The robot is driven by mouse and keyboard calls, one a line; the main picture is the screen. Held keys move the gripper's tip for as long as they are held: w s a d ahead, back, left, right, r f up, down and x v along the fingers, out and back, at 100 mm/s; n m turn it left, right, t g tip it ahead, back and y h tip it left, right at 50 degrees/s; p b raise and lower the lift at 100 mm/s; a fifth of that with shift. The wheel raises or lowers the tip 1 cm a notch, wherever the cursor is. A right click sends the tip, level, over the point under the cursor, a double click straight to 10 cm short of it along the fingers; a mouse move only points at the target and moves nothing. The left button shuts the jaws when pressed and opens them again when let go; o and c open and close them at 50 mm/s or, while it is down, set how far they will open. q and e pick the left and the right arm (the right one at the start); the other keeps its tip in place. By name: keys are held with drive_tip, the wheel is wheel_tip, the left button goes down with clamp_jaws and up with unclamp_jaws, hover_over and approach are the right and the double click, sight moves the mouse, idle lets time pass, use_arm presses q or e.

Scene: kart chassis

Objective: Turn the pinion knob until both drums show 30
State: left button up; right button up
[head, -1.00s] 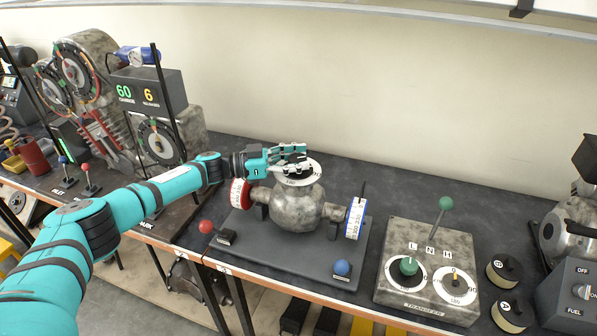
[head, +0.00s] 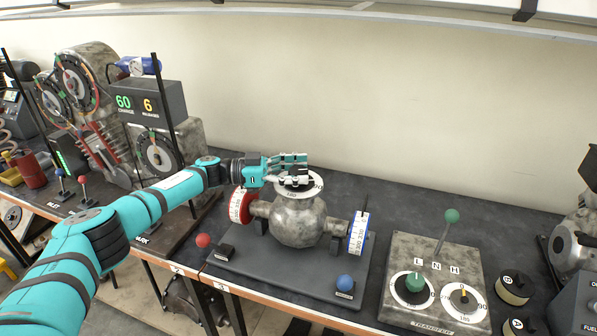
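The pinion knob's white dial (head: 311,190) sits on top of a grey mottled housing (head: 298,222). My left gripper (head: 300,170) is at the dial from the left, its fingers over the dial's far part and centre. The fingers and the steep angle hide most of the knob, so I cannot tell whether they are closed on it. The red drum (head: 237,206) is on the housing's left and the blue-and-white drum (head: 359,233) on its right. Their numbers are too small to read surely. My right gripper is not in view.
A transfer box (head: 440,258) with a green-knobbed lever is at right. Gauges and a display box (head: 150,105) stand at left.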

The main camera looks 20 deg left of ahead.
use_arm(q)
drive_tip(key=shift+o, duration=0.6)
drive_tip(key=shift+d, duration=0.1)
drive_tip(key=v, duration=1.2)
